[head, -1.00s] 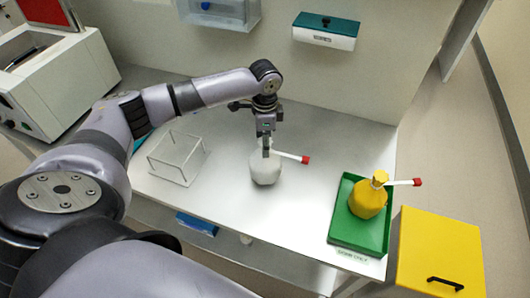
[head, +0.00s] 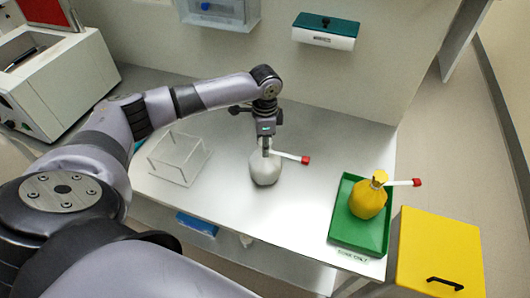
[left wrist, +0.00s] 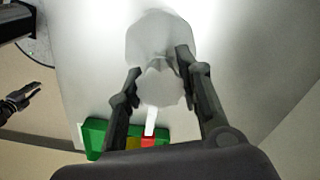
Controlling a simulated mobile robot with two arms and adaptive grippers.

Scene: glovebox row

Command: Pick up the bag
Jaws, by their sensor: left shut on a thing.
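A pale grey-white bag (head: 265,169) with a gathered neck stands on the metal worktop in the head view. A white strip with a red end (head: 305,160) sticks out to the right from its neck. My left gripper (head: 266,147) points down from above and is shut on the bag's neck. In the left wrist view the bag (left wrist: 160,45) shows between the two fingers of the left gripper (left wrist: 158,75). A dark gripper-like part (left wrist: 18,102) at the left edge there seems to be my right gripper; its jaws are unclear.
A yellow bag (head: 367,201) with a similar red-ended strip sits in a green tray (head: 345,237) at the worktop's right. A clear open frame (head: 180,160) stands left of the grey bag. A yellow bin (head: 440,250) is at the lower right. Wall boxes (head: 326,30) hang behind.

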